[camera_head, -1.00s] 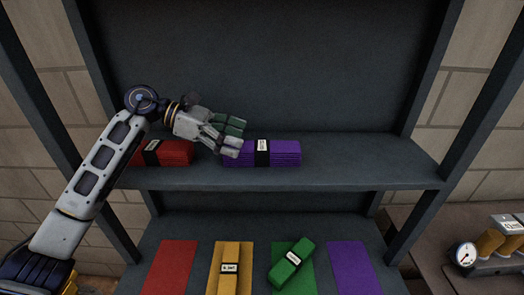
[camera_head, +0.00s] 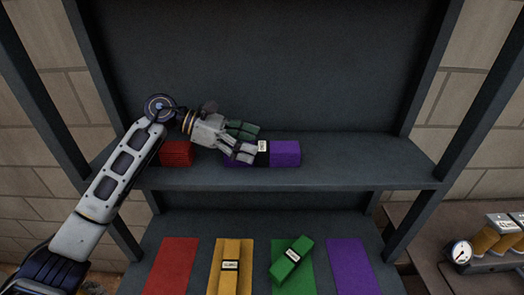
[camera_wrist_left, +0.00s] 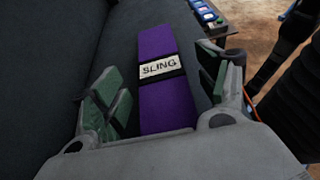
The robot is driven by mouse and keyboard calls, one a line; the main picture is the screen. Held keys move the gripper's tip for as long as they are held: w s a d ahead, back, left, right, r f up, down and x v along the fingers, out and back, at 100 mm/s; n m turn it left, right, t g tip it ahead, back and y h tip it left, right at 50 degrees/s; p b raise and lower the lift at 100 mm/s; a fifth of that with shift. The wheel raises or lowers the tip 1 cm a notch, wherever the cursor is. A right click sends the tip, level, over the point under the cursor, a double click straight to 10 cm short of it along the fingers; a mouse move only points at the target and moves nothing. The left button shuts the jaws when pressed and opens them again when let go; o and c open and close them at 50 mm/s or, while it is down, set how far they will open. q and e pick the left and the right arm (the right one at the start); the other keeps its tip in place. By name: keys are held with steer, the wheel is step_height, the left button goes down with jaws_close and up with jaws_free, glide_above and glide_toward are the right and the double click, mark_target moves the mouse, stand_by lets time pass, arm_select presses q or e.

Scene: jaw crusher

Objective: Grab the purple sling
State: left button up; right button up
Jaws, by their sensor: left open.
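The purple sling (camera_head: 285,153) is a folded purple bundle with a black band and a white label. It lies on the upper shelf, right of the red bundle. My left gripper (camera_head: 249,143) reaches in from the left and hovers over the left part of the sling, hiding some of it. In the left wrist view, the sling (camera_wrist_left: 165,85) lies lengthwise between the two green-padded fingers of my left gripper (camera_wrist_left: 163,98), which are open. Gaps show between the pads and the sling. My right gripper is not in view.
A red bundle (camera_head: 177,153) lies on the upper shelf (camera_head: 350,177) beneath my left wrist. The lower shelf has red, yellow, green and purple mats, with a yellow bundle (camera_head: 230,265) and a green bundle (camera_head: 291,261). Shelf posts stand at both sides. A gauge (camera_head: 461,252) sits at right.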

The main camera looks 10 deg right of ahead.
arm_select(q)
steer(key=shift+p+x, duration=0.35)
steer(key=shift+x, duration=0.85)
steer(key=c, duration=1.4)
steer(key=shift+r, duration=0.15)
steer(key=shift+c, duration=0.2)
step_height(320, 180, up, 10)
steer(key=b, duration=0.2)
steer(key=shift+b, duration=0.3)
